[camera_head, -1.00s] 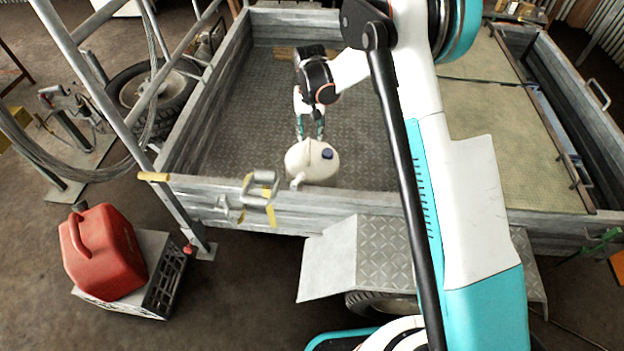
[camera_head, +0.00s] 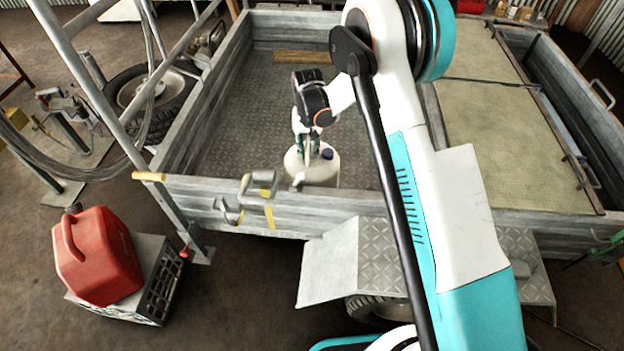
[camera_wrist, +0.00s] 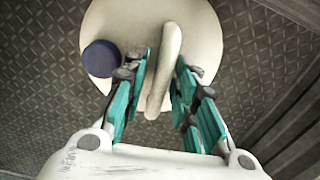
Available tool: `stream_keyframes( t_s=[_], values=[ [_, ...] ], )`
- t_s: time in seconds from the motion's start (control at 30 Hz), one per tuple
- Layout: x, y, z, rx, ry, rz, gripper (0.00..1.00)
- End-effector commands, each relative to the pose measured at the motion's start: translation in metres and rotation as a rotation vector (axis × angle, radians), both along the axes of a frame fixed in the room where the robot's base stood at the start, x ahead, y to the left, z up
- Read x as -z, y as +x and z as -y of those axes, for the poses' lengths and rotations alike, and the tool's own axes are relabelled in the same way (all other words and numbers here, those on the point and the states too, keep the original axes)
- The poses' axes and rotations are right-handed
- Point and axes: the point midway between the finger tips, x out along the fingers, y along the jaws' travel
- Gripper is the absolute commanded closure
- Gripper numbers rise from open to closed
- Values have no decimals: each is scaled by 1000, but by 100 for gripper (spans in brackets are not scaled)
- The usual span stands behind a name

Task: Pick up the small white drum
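The small white drum (camera_head: 318,170) stands in the trailer bed just behind the near side wall, which hides its lower part. It has a dark blue cap and a handle on top. It also shows in the wrist view (camera_wrist: 205,35), with its cap left of the handle (camera_wrist: 165,70). My gripper (camera_wrist: 163,80) is above the drum with its teal fingers apart, one on each side of the handle. A gap shows between the fingers and the handle. In the head view my gripper (camera_head: 306,150) is at the drum's top, partly hidden by my wrist.
A red fuel can (camera_head: 98,255) sits on a crate (camera_head: 150,285) at lower left. A wooden block (camera_head: 300,56) lies at the far end of the bed. The bed (camera_head: 235,120) left of the drum is clear.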

Motion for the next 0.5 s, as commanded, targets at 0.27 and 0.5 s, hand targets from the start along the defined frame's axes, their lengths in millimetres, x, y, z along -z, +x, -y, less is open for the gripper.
stream_keyframes(
  t_s=[0.27,0.5],
  values=[
    [0,0,0,0,0,0,100],
    [-1,0,0,0,0,0,100]
  ],
)
